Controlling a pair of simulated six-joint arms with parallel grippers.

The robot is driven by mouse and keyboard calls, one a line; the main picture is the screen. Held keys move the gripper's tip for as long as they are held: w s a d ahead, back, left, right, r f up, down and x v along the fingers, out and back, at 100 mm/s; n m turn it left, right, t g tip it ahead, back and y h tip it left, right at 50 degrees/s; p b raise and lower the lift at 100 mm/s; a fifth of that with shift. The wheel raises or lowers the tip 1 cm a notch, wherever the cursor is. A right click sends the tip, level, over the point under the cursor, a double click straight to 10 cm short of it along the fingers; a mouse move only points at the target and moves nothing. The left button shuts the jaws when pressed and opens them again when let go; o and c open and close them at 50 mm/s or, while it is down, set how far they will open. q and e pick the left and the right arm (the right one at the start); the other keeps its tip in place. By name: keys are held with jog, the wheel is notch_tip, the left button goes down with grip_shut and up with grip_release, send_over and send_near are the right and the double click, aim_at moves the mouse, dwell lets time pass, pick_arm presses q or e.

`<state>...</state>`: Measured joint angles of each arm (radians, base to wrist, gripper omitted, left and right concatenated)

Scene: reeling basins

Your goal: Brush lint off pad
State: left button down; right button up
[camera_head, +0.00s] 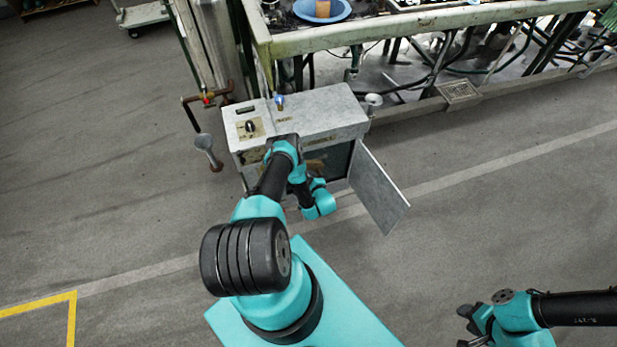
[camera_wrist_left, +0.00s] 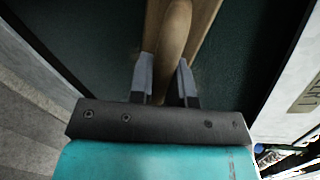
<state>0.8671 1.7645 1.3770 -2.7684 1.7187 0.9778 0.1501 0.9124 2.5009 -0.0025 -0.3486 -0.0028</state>
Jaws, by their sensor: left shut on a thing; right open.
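In the left wrist view my left gripper (camera_wrist_left: 165,85) is shut on a light-brown wooden handle (camera_wrist_left: 172,35), seemingly of the brush. It runs away from me between the two fingers, with wider wood around it; bristles are not visible. Behind it is a dark green surface (camera_wrist_left: 90,40), which may be the pad; I cannot tell lint on it. In the head view a small brown patch (camera_head: 316,162) shows in the open cabinet front, and my left gripper's fingers are hidden by my arm. My right gripper (camera_head: 469,327) is open and empty over the floor at bottom right.
The grey metal cabinet (camera_head: 325,112) has its door (camera_head: 377,190) swung open to the right. A pipe with a red valve (camera_head: 207,98) stands at its left. A long basin bench (camera_head: 420,22) with a blue bowl (camera_head: 342,12) is behind. The floor at right is clear.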

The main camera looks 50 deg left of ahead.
aim_at(314, 168)
pick_arm(q)
jog(key=shift+w+d+r, duration=0.15)
jog(key=shift+w, duration=0.55)
jog(key=shift+w+d+r, duration=0.1)
jog(key=shift+w+d, duration=0.05)
jog(key=shift+w, duration=0.5)
jog(key=shift+w+d, duration=0.3)
jog(key=shift+w, duration=0.1)
jog(key=shift+w+d+f, duration=0.1)
jog(key=shift+w+d, duration=0.5)
jog(key=shift+w, duration=0.3)
jog(key=shift+w+d, duration=0.3)
jog(key=shift+w, duration=0.45)
jog(key=shift+w+d, duration=0.25)
jog(key=shift+w, duration=0.5)
jog(key=w, duration=0.1)
jog(key=w+d, duration=0.1)
jog(key=shift+w+d, duration=0.2)
jog(key=shift+w, duration=0.2)
